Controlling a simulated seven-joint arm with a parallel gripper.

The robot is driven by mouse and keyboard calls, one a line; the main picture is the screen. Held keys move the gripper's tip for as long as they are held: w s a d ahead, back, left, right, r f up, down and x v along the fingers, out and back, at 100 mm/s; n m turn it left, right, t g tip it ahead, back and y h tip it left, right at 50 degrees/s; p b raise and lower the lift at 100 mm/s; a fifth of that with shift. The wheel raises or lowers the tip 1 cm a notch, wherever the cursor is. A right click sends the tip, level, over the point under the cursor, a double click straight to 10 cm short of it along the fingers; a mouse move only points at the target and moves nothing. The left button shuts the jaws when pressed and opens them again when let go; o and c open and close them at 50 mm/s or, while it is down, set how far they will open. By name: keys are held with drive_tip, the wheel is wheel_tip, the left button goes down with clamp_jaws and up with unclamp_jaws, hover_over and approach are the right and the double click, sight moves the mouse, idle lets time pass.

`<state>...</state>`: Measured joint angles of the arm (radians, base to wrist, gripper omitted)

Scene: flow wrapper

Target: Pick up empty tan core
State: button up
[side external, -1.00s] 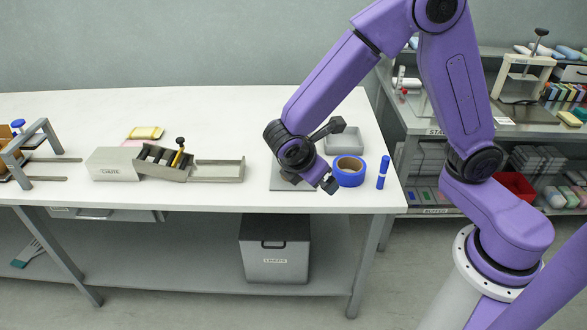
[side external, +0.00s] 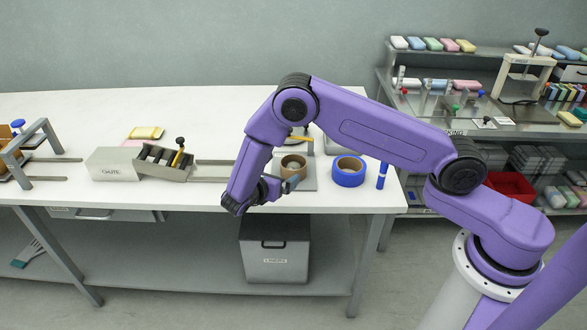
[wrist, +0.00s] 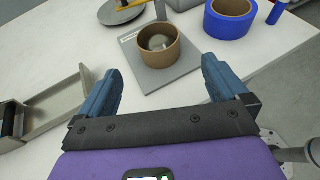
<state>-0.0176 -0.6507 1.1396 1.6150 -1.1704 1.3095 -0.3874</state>
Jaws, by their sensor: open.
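The empty tan core (side external: 293,170) is a hollow brown ring standing upright on a grey plate (side external: 311,172) near the table's front edge. In the wrist view the core (wrist: 150,58) is ahead of my gripper, with a pale round part visible inside it. My gripper (wrist: 160,78) is open and empty. Its two blue fingers are spread wide, and the core lies beyond the fingertips, roughly between them. I see no contact. In the side view one blue fingertip (side external: 290,184) shows just in front of the core.
A blue tape roll (side external: 349,178) with a tan centre stands right of the plate, beside a blue marker (side external: 382,175). A grey trough (side external: 222,165) is at the left. Behind the plate is a round grey disc (wrist: 118,12). White table is clear between.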

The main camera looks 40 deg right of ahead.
sight(287, 169)
drive_tip(key=x, duration=0.7)
drive_tip(key=shift+w+d+f, duration=0.15)
drive_tip(key=shift+d, duration=0.05)
drive_tip(key=shift+w+r+x, duration=0.15)
drive_tip(key=shift+x, duration=1.4)
drive_tip(key=shift+w+r+x, duration=0.1)
drive_tip(key=shift+w+x, duration=0.05)
drive_tip(key=shift+x, duration=1.45)
drive_tip(key=shift+c, duration=0.3)
drive_tip(key=c, duration=0.7)
